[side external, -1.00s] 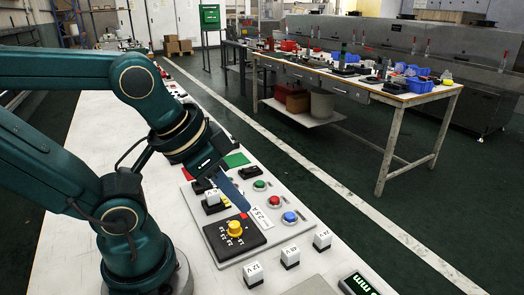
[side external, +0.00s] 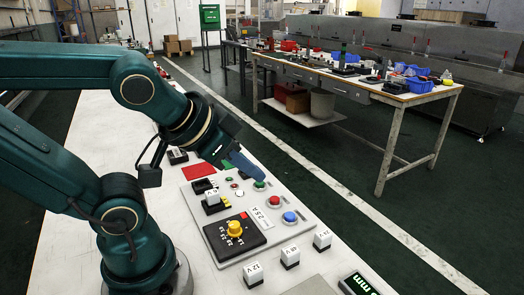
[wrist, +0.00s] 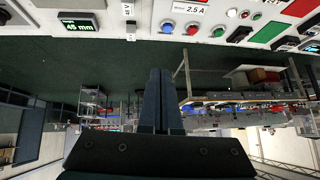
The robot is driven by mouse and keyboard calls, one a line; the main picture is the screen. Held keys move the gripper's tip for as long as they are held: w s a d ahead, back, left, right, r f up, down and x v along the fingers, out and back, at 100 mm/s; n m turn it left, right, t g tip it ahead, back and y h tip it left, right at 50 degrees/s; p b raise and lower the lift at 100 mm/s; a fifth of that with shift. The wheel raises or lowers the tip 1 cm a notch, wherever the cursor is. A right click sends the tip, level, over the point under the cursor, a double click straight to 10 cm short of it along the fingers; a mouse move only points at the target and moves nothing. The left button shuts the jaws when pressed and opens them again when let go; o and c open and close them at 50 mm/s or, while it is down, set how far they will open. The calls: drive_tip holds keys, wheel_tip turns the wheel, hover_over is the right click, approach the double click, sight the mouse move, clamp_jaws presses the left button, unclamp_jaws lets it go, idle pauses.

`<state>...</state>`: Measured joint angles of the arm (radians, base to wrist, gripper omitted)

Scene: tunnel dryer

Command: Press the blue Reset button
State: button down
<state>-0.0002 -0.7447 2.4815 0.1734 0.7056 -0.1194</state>
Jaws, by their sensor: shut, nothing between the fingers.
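The blue button (side external: 290,217) sits on the light panel, at the near end of a row with a red button (side external: 274,201) and a green button (side external: 259,184). It also shows in the wrist view (wrist: 167,28), at the top of the picture. My gripper (side external: 260,177) is shut and empty. Its fingertips appear just above or behind the green button in the side view; I cannot tell if they touch it. In the wrist view, the closed fingers (wrist: 160,72) point up the picture, below the blue button and apart from it in the image.
A black plate with a yellow knob (side external: 235,229) and a "2.5 A" label (side external: 262,217) lie beside the buttons. White voltage blocks (side external: 290,256) and a green-lit display (side external: 359,285) stand nearer. A cluttered workbench (side external: 388,94) is across the aisle.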

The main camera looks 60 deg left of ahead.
drive_tip(key=w+a+r+m+t+y, duration=0.2)
drive_tip(key=w+a+r+t, duration=0.2)
drive_tip(key=w+r, duration=0.25)
drive_tip(key=r+m+t+h, duration=0.1)
drive_tip(key=m+t+h, duration=0.2)
drive_tip(key=m, duration=0.3)
hover_over(290, 217)
drive_tip(key=w, duration=0.1)
wheel_tip(290, 217, down, 13)
drive_tip(key=s+a+m+g+h, duration=0.1)
drive_tip(key=m+g+h, duration=0.3)
drive_tip(key=m+g, duration=0.2)
drive_tip(key=shift+s+a+r+g, duration=0.15)
drive_tip(key=shift+s+a+g, duration=0.05)
drive_tip(key=shift+s+g, duration=0.1)
drive_tip(key=shift+f, duration=4.4)
drive_tip(key=shift+f, duration=0.2)
